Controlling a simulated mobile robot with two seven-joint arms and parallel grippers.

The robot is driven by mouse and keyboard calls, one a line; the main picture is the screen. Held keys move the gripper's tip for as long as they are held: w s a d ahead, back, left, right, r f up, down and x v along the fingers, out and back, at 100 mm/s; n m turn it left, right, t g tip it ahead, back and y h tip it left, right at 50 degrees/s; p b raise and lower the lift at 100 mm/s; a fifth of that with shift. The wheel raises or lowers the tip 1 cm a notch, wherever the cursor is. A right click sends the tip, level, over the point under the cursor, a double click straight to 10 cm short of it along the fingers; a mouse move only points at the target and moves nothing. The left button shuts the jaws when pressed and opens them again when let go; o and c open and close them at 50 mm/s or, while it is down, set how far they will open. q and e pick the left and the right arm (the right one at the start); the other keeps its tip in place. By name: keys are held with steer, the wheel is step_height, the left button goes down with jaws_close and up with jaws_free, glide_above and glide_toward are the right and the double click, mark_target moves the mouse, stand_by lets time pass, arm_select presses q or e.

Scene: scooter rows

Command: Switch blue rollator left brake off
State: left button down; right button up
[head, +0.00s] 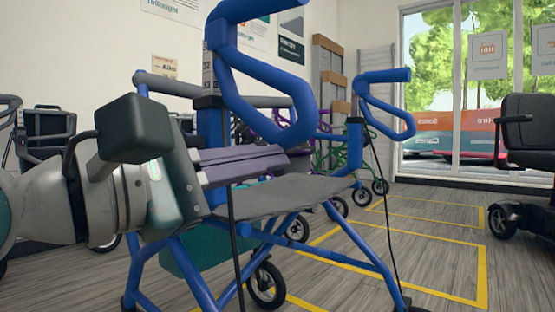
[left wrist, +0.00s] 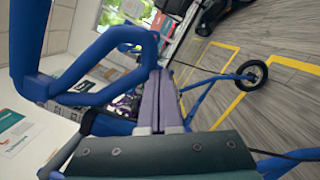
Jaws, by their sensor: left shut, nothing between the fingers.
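The blue rollator (head: 207,268) stands in front of me with a grey seat (head: 290,195). Its nearer handle carries a blue brake loop (head: 232,85), which also shows in the left wrist view (left wrist: 90,98). A second blue brake loop (head: 398,135) is on the farther handle, to the right. My left gripper (head: 284,158) is shut and empty, its purple-grey fingers just below the nearer loop in the head view. In the left wrist view the fingers (left wrist: 166,78) are together, beside the loop's end; I cannot tell whether they touch it. My right gripper is not in view.
A black cable (head: 236,250) hangs from the nearer handle. Purple and green rollators (head: 335,150) stand behind. A black scooter seat (head: 528,125) is at the right. Yellow-marked floor (head: 430,235) between is clear.

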mark_target(305, 89)
arm_select(q)
steer(key=shift+d+r, duration=0.15)
steer(key=shift+r, duration=0.05)
steer(key=s+d+r+n+p, duration=0.1)
steer(key=r+p, duration=0.1)
steer(key=p, duration=0.2)
steer(key=s+d+r+n+p, duration=0.1)
steer(key=r+n+p, duration=0.1)
steer(key=p, duration=0.3)
steer(key=d+r+n+t+p, duration=0.1)
steer(key=r+n+p, duration=0.1)
steer(key=p, duration=0.2)
steer(key=shift+s+d+p, duration=0.4)
steer(key=shift+s+d+n+p, duration=0.2)
steer(key=shift+n+p, duration=0.2)
steer(key=shift+n, duration=0.1)
